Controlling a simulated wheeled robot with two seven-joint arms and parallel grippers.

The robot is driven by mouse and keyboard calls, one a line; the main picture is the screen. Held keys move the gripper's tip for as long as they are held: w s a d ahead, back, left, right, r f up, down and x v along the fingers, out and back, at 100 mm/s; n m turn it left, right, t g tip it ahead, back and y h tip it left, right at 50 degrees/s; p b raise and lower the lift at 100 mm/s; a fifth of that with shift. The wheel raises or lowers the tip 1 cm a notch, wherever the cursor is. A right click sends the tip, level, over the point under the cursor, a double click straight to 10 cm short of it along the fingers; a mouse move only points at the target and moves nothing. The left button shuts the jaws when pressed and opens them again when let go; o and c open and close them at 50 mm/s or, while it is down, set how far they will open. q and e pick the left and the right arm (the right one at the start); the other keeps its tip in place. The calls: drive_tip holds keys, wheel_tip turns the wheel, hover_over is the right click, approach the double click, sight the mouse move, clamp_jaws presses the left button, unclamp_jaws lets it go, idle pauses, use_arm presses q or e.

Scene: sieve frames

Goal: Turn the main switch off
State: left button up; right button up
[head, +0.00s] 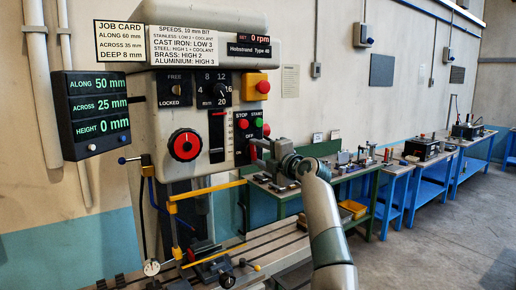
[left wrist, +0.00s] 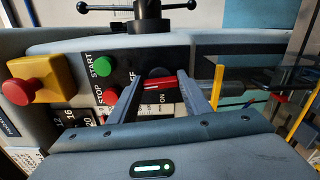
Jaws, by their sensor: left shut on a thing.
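The main switch is a red handle (left wrist: 160,83) on a dark mount on the drill press panel, with an ON label beside it in the left wrist view. My left gripper (head: 257,148) is at the panel below the stop and start buttons, and it hides most of the switch in the head view. An OFF label shows just above it there. In the left wrist view the gripper (left wrist: 158,86) has its two fingers on either side of the red handle, shut on it. My right gripper is in neither view.
Close by are the red stop button (head: 242,123), the green start button (head: 259,122) and a red mushroom button on a yellow box (head: 254,86). A yellow guard bar (head: 208,190) is left of my gripper. Benches (head: 400,167) with tools stand along the wall.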

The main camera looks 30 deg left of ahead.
use_arm(q)
drive_tip(key=shift+r+m+p, duration=0.1)
drive_tip(key=shift+m+p, duration=0.2)
drive_tip(key=shift+m, duration=0.2)
drive_tip(key=o, duration=1)
drive_tip(key=shift+w, duration=0.1)
drive_tip(key=shift+o, duration=0.2)
drive_tip(key=shift+d, duration=0.1)
drive_tip(key=b+v, duration=0.8)
drive_tip(key=v, duration=0.9)
drive_tip(key=shift+d, duration=0.2)
